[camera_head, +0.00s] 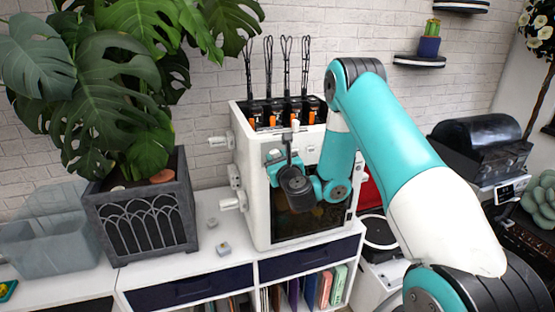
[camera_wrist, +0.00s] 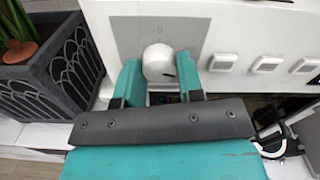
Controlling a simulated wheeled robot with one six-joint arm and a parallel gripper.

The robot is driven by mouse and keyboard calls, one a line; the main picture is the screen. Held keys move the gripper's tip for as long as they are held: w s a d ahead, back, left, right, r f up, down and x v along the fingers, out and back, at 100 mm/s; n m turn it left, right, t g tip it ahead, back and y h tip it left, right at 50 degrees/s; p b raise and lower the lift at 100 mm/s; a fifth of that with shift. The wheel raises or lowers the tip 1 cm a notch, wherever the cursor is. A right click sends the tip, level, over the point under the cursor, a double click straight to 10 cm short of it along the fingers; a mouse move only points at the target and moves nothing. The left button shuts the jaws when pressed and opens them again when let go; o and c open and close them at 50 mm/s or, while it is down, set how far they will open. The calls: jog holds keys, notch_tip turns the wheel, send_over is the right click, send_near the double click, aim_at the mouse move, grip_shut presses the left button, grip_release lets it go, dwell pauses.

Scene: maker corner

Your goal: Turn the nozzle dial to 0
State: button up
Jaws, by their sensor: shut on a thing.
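The nozzle dial (camera_wrist: 158,62) is a round white knob on a grey panel (camera_wrist: 128,36) in the wrist view. A small dark mark shows on its lower right side. A faint mark sits on the panel above the dial, too small to read surely. My gripper (camera_wrist: 160,75) has one teal finger on each side of the dial and is shut on it. In the head view my gripper (camera_head: 275,160) is at the upper front of the white machine (camera_head: 250,205), and the dial is hidden there.
Several white buttons (camera_wrist: 267,63) line the machine's face to the right of the dial. A dark planter (camera_head: 150,215) with a large leafy plant stands to the left. Several black stalks rise from the machine's top.

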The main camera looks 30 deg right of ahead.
jog(key=n, duration=0.5)
jog(key=n+p, duration=0.1)
jog(key=n, duration=0.5)
jog(key=n+p, duration=0.1)
jog(key=n, duration=0.4)
jog(key=shift+r, duration=0.15)
jog(key=n+p, duration=0.2)
jog(key=n, duration=0.3)
jog(key=shift+n, duration=0.4)
jog(key=o, duration=0.9)
